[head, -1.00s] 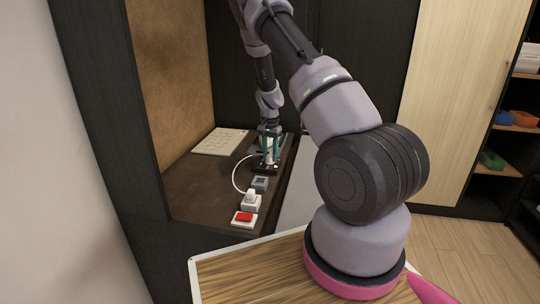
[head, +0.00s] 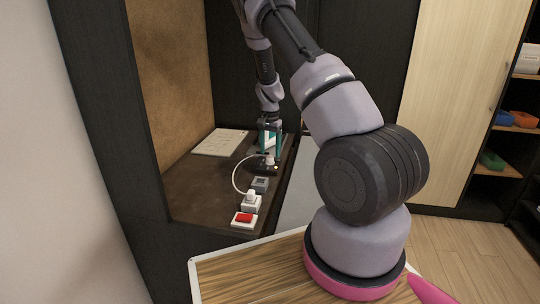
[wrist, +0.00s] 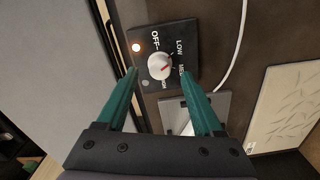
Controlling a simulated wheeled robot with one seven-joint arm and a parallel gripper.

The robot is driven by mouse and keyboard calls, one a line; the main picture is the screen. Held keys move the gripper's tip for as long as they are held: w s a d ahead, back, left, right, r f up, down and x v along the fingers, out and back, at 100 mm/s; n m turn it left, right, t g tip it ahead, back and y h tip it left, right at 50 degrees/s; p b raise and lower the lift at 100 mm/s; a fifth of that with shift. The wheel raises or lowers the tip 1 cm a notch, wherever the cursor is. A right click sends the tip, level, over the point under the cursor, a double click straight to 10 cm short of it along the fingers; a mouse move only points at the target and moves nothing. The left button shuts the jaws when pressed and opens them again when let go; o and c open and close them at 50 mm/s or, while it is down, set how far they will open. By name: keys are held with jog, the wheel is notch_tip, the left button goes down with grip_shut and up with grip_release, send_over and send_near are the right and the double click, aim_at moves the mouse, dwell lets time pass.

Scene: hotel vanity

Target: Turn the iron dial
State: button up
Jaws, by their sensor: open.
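The white iron dial (wrist: 160,66) sits on a black panel (wrist: 150,30) marked OFF, LOW, MED and a partly hidden label. In the head view, my gripper (head: 270,144) is above the dial (head: 269,161).
A grey plate (wrist: 213,103) with a white object partly hidden by a finger lies beside the panel. A white cord curves past. A pale patterned board (head: 220,142) lies behind. A grey box (head: 261,184), a white plug and a red switch (head: 243,218) stand in front.

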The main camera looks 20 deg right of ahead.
notch_tip(320, 180, up, 8)
dwell(0.5)
jog(key=shift+r, duration=0.1)
notch_tip(320, 180, up, 12)
jog(key=t+y, duration=0.1)
jog(key=t, duration=0.1)
send_over(270, 157)
jog(key=s+a, duration=0.3)
jog(key=s, duration=0.1)
jog(key=s+a+r+n+t+y, duration=0.1)
jog(key=s+a+r+n, duration=0.15)
jog(key=s+r, duration=0.7)
jog(key=s+a+r+n+t, duration=0.1)
jog(key=s+r, duration=0.3)
jog(key=s, duration=0.5)
jog(key=s+a+r+n+t, duration=0.2)
jog(key=s+a+r+t, duration=0.1)
jog(key=s, duration=0.7)
jog(key=shift+a+r, duration=0.25)
jog(key=shift+r, duration=0.2)
